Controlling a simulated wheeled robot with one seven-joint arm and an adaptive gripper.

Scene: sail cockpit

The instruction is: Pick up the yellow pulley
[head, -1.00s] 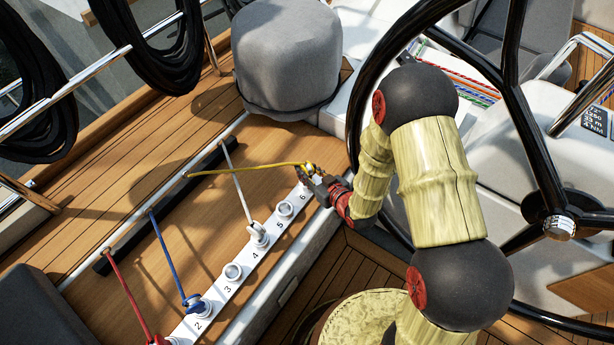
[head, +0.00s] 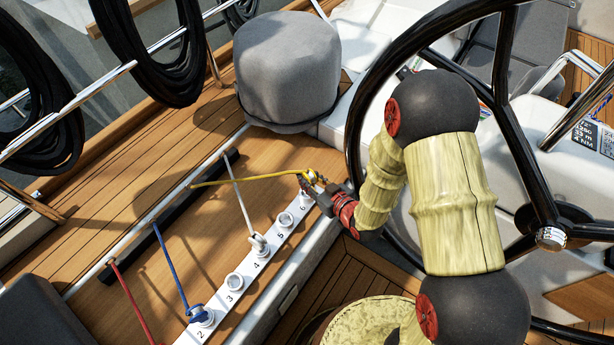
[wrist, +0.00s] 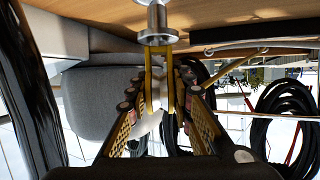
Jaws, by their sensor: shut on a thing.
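The yellow pulley (head: 312,176) is at the numbered 6 end of a white strip (head: 246,275) in the head view. A yellow line runs left from it. My gripper (head: 315,184) is shut on the pulley, reaching it from the lower right. In the wrist view the pulley's yellow side plates (wrist: 149,70) stand between my two fingertips (wrist: 161,85). A metal fitting (wrist: 157,38) shows at the pulley's end. Peg 6 is hidden by the gripper, so I cannot tell whether the pulley touches it.
A white pulley (head: 258,243) sits at 4 and a blue pulley (head: 199,315) at 2. Pegs 3 (head: 235,281) and 5 (head: 286,219) are bare. A grey covered winch (head: 287,65) stands behind; the black steering wheel (head: 352,150) is close beside my arm.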

